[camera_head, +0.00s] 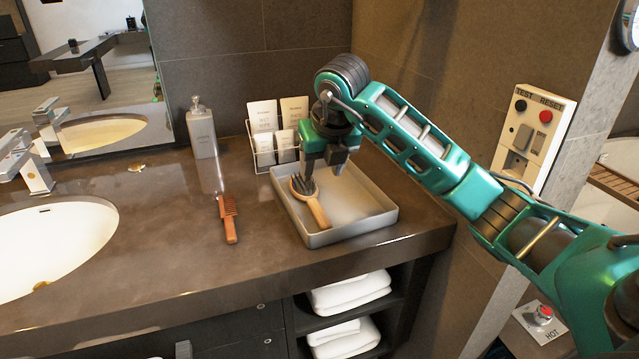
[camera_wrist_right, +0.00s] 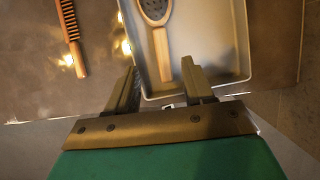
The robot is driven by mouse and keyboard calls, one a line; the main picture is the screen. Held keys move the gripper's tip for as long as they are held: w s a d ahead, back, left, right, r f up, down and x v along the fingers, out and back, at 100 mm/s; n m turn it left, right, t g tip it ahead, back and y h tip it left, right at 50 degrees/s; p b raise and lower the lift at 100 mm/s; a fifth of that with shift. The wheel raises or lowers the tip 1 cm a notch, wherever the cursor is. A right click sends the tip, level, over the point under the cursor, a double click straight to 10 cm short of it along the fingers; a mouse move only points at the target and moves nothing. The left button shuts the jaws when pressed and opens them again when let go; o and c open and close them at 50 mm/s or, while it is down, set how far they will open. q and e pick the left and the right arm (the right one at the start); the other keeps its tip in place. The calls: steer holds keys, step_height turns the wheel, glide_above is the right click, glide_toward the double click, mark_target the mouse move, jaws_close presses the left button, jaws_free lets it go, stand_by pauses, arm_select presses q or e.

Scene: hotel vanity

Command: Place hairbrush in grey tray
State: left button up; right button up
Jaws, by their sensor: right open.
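A hairbrush (camera_head: 311,203) with a wooden handle and a dark bristle head lies inside the grey tray (camera_head: 352,237), along its left side. In the right wrist view the hairbrush (camera_wrist_right: 161,48) lies in the tray (camera_wrist_right: 241,40) with its handle toward my gripper. My right gripper (camera_head: 323,172) is above the tray, near the brush head in the head view. In the wrist view its two fingers (camera_wrist_right: 160,92) are apart, with nothing between them. My left gripper is not in view.
A brown comb (camera_head: 229,218) lies on the counter left of the tray. A wire rack with cards (camera_head: 264,127) stands behind the tray, with a soap bottle (camera_head: 201,128) to its left. A sink (camera_head: 52,245) is at the far left. The counter's front middle is clear.

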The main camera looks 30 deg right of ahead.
steer(key=a+f+n+y, duration=0.1)
steer(key=a+f+y, duration=0.1)
steer(key=a, duration=0.2)
steer(key=s+a+f+n+y, duration=0.1)
steer(key=a+f+y, duration=0.1)
steer(key=a, duration=0.2)
steer(key=s+a+f+y, duration=0.1)
steer(key=a+f+y, duration=0.1)
steer(key=a, duration=0.2)
steer(key=shift+s+n+g, duration=0.25)
steer(key=shift+n+g, duration=0.15)
steer(key=s+a+r+m+t+y, duration=0.1)
steer(key=s+a+m+y, duration=0.1)
steer(key=s+a+y, duration=0.35)
steer(key=s+a+r+m+t+y, duration=0.1)
steer(key=s+a+r+m+y, duration=0.1)
steer(key=a+y, duration=0.6)
steer(key=d+f+m+t+h, duration=0.8)
steer(key=f+m+t+h, duration=0.35)
steer(key=m, duration=1.05)
steer(key=s+d+f+m+g+h, duration=0.2)
steer(key=s+f+m+g+h, duration=0.2)
steer(key=s+f, duration=0.7)
step_height(320, 180, down, 4)
steer(key=m+g, duration=0.2)
steer(key=m, duration=0.1)
steer(key=shift+s+d+h, duration=0.2)
steer(key=shift+d+h, duration=0.2)
